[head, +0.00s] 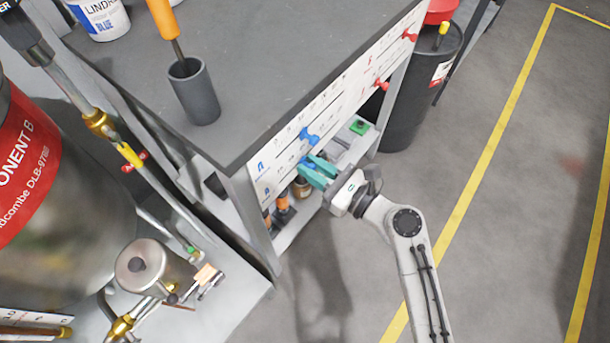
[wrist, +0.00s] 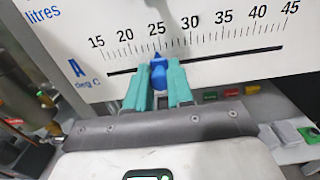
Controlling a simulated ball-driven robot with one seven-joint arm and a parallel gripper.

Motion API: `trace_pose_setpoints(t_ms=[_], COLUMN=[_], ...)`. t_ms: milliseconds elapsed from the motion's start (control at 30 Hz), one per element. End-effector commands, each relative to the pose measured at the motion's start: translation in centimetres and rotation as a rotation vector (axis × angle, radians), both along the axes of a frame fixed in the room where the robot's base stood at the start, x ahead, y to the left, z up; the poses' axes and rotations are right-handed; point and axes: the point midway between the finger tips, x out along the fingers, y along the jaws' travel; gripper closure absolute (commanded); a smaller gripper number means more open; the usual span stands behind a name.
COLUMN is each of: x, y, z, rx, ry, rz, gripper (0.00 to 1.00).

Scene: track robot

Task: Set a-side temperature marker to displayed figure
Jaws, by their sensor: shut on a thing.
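The white scale board (wrist: 225,72) fills the top of the wrist view, with a row from 15 to 45 labelled A, deg C, above a dark slot. My gripper (wrist: 158,78) has its teal fingers closed on a blue temperature marker (wrist: 158,72) at this slot. The marker's pointed tip is close to the 25 mark; the exact tick is hard to read. In the head view my gripper (head: 318,171) reaches the lower row of the board on the bench's side, and its fingers largely hide this marker. No displayed target figure is readable.
Another blue marker (head: 309,136) sits on the upper row. Red markers (head: 382,85) are further along the board. A shelf below holds orange-handled tools (head: 284,204) and a green item (head: 359,127). A black bin (head: 415,90) stands beyond; floor at right is clear.

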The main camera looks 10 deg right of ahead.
Motion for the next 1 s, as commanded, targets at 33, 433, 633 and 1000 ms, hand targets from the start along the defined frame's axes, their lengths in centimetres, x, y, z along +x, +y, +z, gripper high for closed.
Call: trace_pose_setpoints(t_ms=[33,433,633,1000], x=[0.3,0.4,0.3,-0.7], y=[-0.3,-0.4,-0.4,-1.5], z=[0.0,0.0,0.0,-0.1], rx=[0.0,0.001,0.001,0.0], ry=[0.0,0.001,0.001,0.003], rz=[-0.001,0.002,0.002,0.001], gripper=[1.0,0.69,0.53,0.53])
